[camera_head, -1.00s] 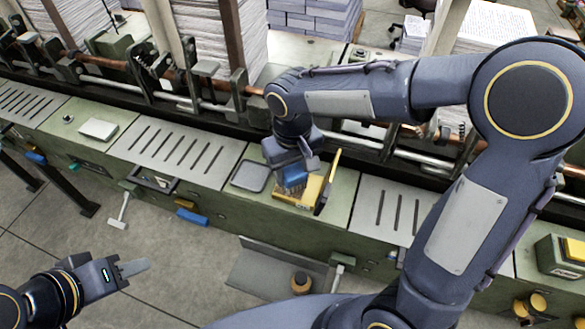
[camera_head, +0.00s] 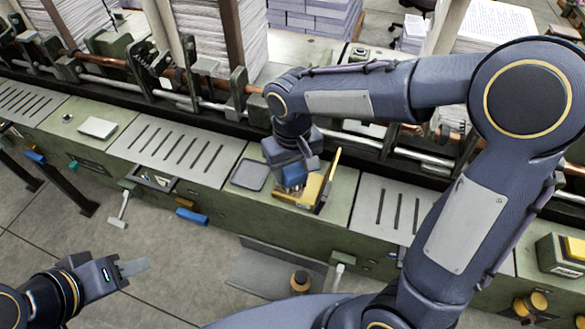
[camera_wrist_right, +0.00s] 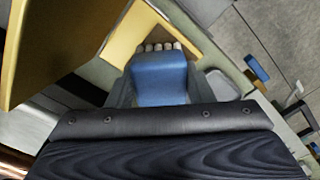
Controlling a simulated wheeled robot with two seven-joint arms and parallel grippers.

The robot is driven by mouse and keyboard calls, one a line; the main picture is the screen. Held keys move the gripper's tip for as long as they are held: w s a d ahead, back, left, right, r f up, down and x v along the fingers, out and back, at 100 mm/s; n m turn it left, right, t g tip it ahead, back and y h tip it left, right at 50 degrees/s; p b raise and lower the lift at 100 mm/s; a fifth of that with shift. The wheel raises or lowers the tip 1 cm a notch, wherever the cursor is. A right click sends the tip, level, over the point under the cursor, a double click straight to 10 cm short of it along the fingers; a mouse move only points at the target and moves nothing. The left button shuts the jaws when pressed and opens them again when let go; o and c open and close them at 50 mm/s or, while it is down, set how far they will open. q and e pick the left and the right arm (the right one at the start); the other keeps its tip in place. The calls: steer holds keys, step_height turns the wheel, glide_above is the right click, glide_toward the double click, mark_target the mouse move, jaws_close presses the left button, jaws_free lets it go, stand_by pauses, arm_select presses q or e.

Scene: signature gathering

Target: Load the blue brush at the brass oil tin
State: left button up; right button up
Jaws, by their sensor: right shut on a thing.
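My right gripper (camera_head: 293,177) is shut on the blue brush (camera_wrist_right: 160,78), over the brass oil tin (camera_head: 316,192). The tin is a yellow open box on the green bench, with its lid standing up on the right. In the right wrist view, pale bristle tufts show at the brush's far end, against the yellow tin (camera_wrist_right: 122,45). The tall lid (camera_wrist_right: 50,45) stands close on the left there. Whether the bristles touch the inside of the tin cannot be told. My left gripper (camera_head: 134,267) is low at the left, away from the bench; its finger gap is unclear.
A dark grey pad (camera_head: 249,175) lies just left of the tin. A slotted plate (camera_head: 390,207) lies to the right. Machine rods and clamps run behind the bench. A small round brown container (camera_head: 300,282) stands in front, below bench level.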

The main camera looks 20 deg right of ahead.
mark_target(292, 168)
stand_by(0.3)
steer(key=shift+r+p, duration=2.9)
steer(key=shift+r, duration=0.55)
